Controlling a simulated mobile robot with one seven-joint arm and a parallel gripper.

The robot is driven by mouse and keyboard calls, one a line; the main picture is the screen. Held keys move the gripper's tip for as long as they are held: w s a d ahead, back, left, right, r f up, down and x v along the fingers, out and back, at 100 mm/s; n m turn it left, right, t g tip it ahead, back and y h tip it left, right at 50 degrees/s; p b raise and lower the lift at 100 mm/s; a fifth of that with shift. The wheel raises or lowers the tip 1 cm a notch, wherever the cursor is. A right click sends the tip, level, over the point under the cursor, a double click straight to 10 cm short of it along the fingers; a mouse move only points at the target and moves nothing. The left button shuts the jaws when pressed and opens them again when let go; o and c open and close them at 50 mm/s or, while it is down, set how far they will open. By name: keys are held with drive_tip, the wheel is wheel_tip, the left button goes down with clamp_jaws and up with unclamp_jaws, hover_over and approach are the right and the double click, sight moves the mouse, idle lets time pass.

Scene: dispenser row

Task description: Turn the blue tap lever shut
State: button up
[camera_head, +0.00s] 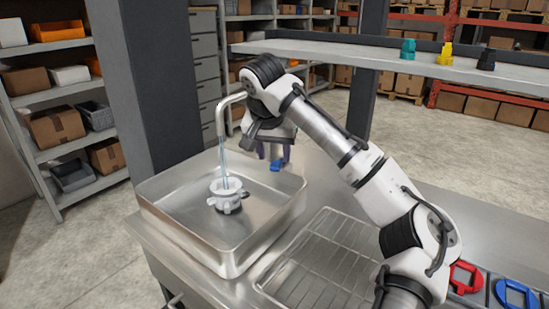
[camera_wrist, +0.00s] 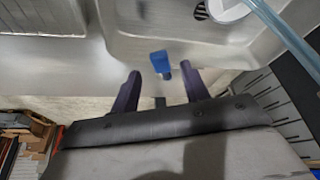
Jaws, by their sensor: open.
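The blue tap lever (camera_head: 275,166) shows just below my gripper (camera_head: 274,153), near the back rim of the sink. In the wrist view the blue lever (camera_wrist: 160,60) lies between and slightly beyond the fingertips of my gripper (camera_wrist: 160,76). The dark purple fingers are apart, with a visible space on each side of the lever. The metal tap spout (camera_head: 221,116) is left of my gripper, and a stream of water (camera_head: 224,160) runs from it. The tap's body is mostly hidden behind my arm and gripper.
The stream falls onto a white round part (camera_head: 229,194) in the steel sink (camera_head: 187,234). A wire drying rack (camera_head: 322,268) is right of the sink. Red (camera_head: 466,277) and blue (camera_head: 516,294) frames lie at the lower right. A grey post (camera_head: 137,85) stands behind the sink's left side.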

sight(275, 165)
drive_tip(key=shift+x, duration=1.5)
drive_tip(key=shift+c, duration=0.3)
clamp_jaws()
